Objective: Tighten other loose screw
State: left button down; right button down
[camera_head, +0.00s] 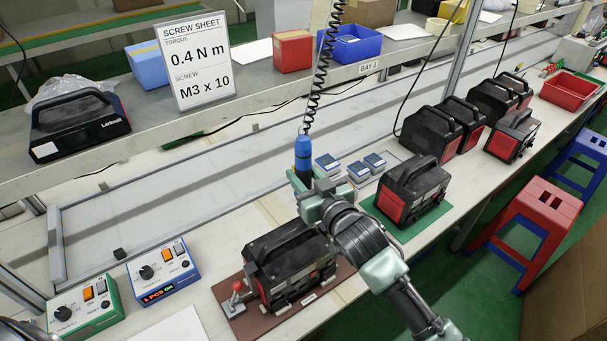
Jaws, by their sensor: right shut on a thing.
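A blue and black electric screwdriver (303,152) hangs upright from a coiled black cord, over the bench. My right gripper (311,196) is shut on its lower body, above the far right part of a black power station (288,258). This power station sits on a brown fixture board (238,318) with a red-handled clamp (237,289) at its left. My right gripper and arm hide the screwdriver's tip and part of the power station's top. I cannot make out any screw. My left gripper is not in view.
Another power station (412,192) stands on a green mat to the right. A blue control box (164,271) reads "1 PCS OK", beside a green one (85,308). A sign (194,62) reads 0.4 N m, M3 x 10.

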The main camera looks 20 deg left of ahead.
aim_at(307, 159)
jog(key=shift+f, duration=0.55)
dwell(0.5)
jog(key=shift+s+f, duration=0.1)
jog(key=shift+f, duration=0.1)
dwell(0.3)
jog(key=shift+r+p, duration=0.75)
jog(key=shift+r, duration=0.2)
notch_tip(307, 159, up, 6)
jog(key=p, duration=0.5)
jog(key=shift+f, duration=0.1)
